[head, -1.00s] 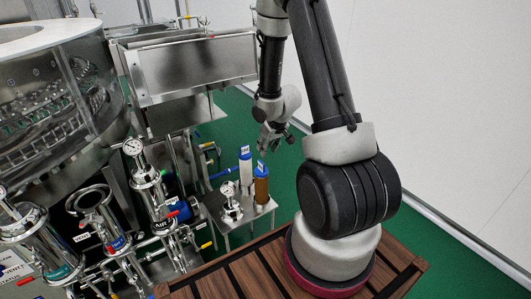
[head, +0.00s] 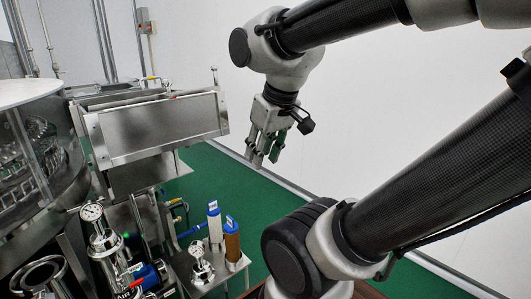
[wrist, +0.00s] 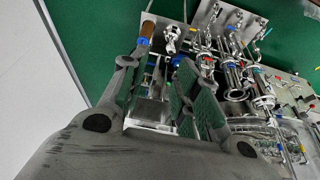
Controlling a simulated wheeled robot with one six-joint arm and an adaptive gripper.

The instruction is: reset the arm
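My gripper (head: 263,157) hangs from my bent arm in the middle of the head view, fingers pointing down. It is clear of the washer equipment, with the white wall and green floor behind it. In the wrist view, my gripper (wrist: 158,72) shows two separated fingers with a gap between them. Nothing is held between them.
The washer drum (head: 40,150) and a steel box (head: 160,130) stand at the left. A brown-bodied filter (head: 232,240) and a white one (head: 214,222) stand on a small steel stand below my gripper. Gauges and pipes fill the lower left. Green floor (head: 240,200) is free towards the wall.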

